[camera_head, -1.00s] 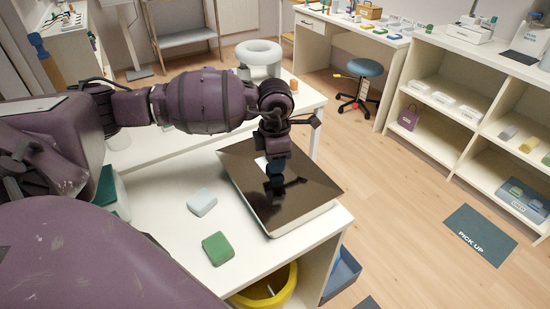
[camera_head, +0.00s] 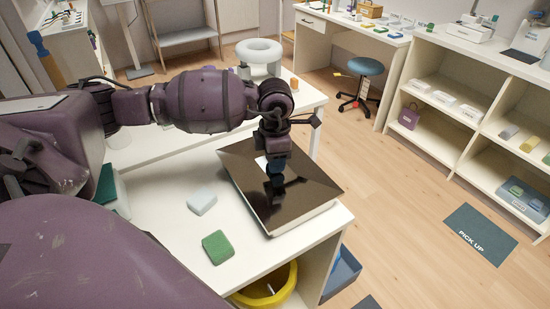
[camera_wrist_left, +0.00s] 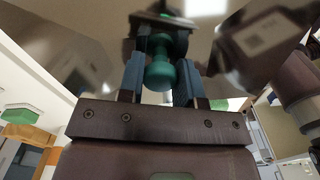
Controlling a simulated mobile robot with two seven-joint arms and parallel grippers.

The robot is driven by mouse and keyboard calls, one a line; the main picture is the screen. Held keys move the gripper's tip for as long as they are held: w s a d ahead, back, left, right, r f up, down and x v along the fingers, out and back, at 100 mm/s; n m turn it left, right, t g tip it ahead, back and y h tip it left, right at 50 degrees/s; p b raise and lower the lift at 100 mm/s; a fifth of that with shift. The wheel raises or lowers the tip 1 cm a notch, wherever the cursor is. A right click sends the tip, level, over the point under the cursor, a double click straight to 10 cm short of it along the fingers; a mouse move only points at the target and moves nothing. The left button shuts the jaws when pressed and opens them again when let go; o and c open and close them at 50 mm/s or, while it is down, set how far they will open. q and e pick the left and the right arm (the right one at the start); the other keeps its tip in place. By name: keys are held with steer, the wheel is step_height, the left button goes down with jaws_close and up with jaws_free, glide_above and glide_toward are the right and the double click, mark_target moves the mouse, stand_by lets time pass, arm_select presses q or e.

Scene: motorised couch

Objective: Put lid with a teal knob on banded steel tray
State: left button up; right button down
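The lid is a dark, glossy square panel (camera_head: 308,190) lying flat near the right end of the white table. Its pale side edge shows at the front right. In the left wrist view its mirror-like surface (camera_wrist_left: 62,45) reflects my gripper, and its teal knob (camera_wrist_left: 160,74) stands between my fingers. My left gripper (camera_head: 276,178) points down at the lid's middle. Its blue fingers (camera_wrist_left: 162,82) sit close against both sides of the knob and look shut on it. I cannot make out the banded steel tray as separate from the lid. My right gripper is not in view.
On the white table (camera_head: 165,205), a pale block (camera_head: 202,201) and a green block (camera_head: 218,247) lie left of the lid. A white ring-topped stand (camera_head: 259,57) is behind. A yellow tub (camera_head: 268,290) and blue bin (camera_head: 343,273) are low at the front. Open floor lies right.

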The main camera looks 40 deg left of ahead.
arm_select(q)
steer(key=o, duration=0.5)
step_height(320, 180, up, 11)
steer(key=shift+f+p, duration=0.1)
steer(key=shift+p, duration=0.35)
steer(key=shift+s, duration=0.1)
stand_by(0.6)
